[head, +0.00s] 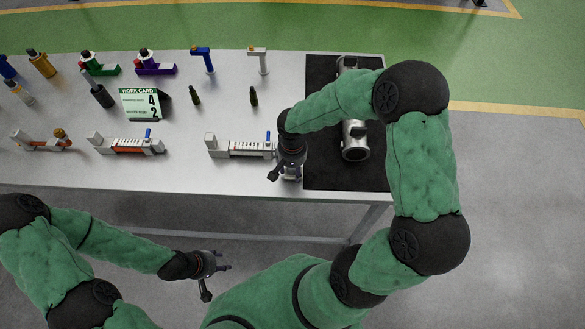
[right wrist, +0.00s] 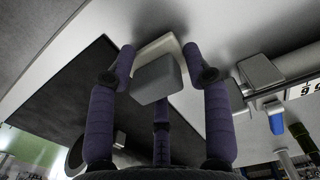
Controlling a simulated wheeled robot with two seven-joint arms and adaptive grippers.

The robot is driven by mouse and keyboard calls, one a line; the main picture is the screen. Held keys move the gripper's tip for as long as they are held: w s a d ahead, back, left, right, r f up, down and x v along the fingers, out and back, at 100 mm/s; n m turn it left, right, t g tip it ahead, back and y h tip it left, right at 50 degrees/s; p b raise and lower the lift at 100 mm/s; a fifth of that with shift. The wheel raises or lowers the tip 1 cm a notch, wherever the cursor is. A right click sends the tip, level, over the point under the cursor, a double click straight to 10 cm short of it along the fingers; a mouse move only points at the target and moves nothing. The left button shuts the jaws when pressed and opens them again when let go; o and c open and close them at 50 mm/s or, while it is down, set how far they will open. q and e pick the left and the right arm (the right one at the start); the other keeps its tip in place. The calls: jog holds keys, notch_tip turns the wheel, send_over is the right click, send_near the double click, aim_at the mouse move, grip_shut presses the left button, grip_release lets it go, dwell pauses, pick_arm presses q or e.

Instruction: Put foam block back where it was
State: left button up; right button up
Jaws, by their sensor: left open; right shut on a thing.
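A small block, grey on its near side with a paler part beyond it, sits between the fingers of my right gripper in the right wrist view (right wrist: 159,80). I take it to be the foam block. My right gripper (head: 284,171) is shut on it, just above the table's front edge and left of the black mat (head: 322,177). In the head view the hand mostly covers the block, and only a pale bit shows below the fingers. I cannot tell whether it touches the table. My left gripper (head: 215,268) is open and empty, in front of the table.
A white gauge-like device (head: 240,147) with a blue tab stands just left of my right gripper. A metal cylinder (head: 355,140) lies on the black mat. A work card (head: 143,104), small tools and coloured fixtures fill the table's left and back. The front strip of table is clear.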

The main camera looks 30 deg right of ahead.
jog(key=shift+f+b, duration=0.4)
jog(key=shift+b, duration=0.05)
jog(key=shift+f, duration=0.2)
jog(key=o, duration=1.1)
jog(key=shift+r, duration=0.45)
notch_tip(320, 180, up, 12)
jog(key=p, duration=0.3)
jog(key=shift+r, duration=0.2)
